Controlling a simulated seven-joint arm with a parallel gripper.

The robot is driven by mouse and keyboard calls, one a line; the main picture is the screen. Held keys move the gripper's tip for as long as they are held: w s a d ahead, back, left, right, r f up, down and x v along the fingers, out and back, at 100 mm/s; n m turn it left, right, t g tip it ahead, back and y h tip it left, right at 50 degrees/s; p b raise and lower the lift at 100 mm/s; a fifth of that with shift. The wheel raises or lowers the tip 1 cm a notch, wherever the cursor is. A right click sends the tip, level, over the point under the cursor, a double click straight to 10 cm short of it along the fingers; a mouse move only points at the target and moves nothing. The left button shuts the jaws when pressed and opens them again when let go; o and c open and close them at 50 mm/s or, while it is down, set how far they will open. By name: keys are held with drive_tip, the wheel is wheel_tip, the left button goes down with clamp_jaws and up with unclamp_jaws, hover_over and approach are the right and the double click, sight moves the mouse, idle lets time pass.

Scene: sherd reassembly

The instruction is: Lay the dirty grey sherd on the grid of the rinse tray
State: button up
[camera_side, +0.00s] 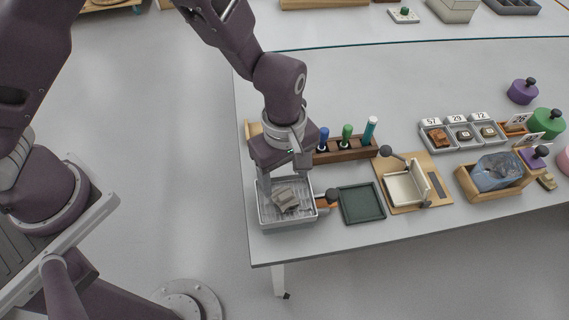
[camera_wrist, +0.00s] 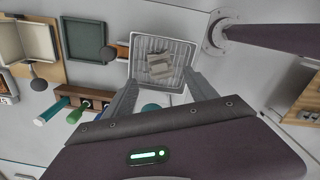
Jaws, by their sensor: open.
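The grey sherd (camera_side: 284,201), a chunky piece with a brownish tint, lies in the rinse tray (camera_side: 262,217), on its ribbed grid. In the wrist view the sherd (camera_wrist: 160,66) sits inside the rim of the tray (camera_wrist: 187,45), apart from the walls. My gripper (camera_side: 286,187) is over the tray, its fingers spread to either side of the sherd. In the wrist view my gripper (camera_wrist: 161,78) is open, with clear gaps between the fingers and the sherd. Whether the sherd lies fully flat is hard to tell.
A wooden rack (camera_side: 340,155) with upright coloured tools stands behind. A wooden board with a hinged fixture (camera_side: 402,188) is further right.

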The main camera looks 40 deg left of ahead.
wheel_tip(320, 180, up, 6)
drive_tip(key=shift+f, duration=0.1)
wheel_tip(320, 180, up, 10)
drive_tip(key=m+h, duration=0.2)
drive_tip(key=m, duration=0.1)
hover_over(284, 195)
drive_tip(key=s+a, duration=0.1)
drive_tip(key=a, duration=0.4)
wheel_tip(284, 195, up, 5)
drive_tip(key=s+a+m+t, duration=0.1)
drive_tip(key=s+a+m, duration=0.1)
drive_tip(key=a, duration=0.1)
drive_tip(key=s+a+r+m+t+y, duration=0.2)
drive_tip(key=s+a+r+m+t, duration=0.2)
drive_tip(key=s+a+m, duration=0.4)
drive_tip(key=s+a+r, duration=0.1)
drive_tip(key=s+a, duration=0.2)
drive_tip(key=s, duration=0.1)
drive_tip(key=shift+s+a+r+m+t, duration=0.25)
drive_tip(key=shift+a+r+m+t, duration=0.05)
drive_tip(key=shift+a, duration=0.05)
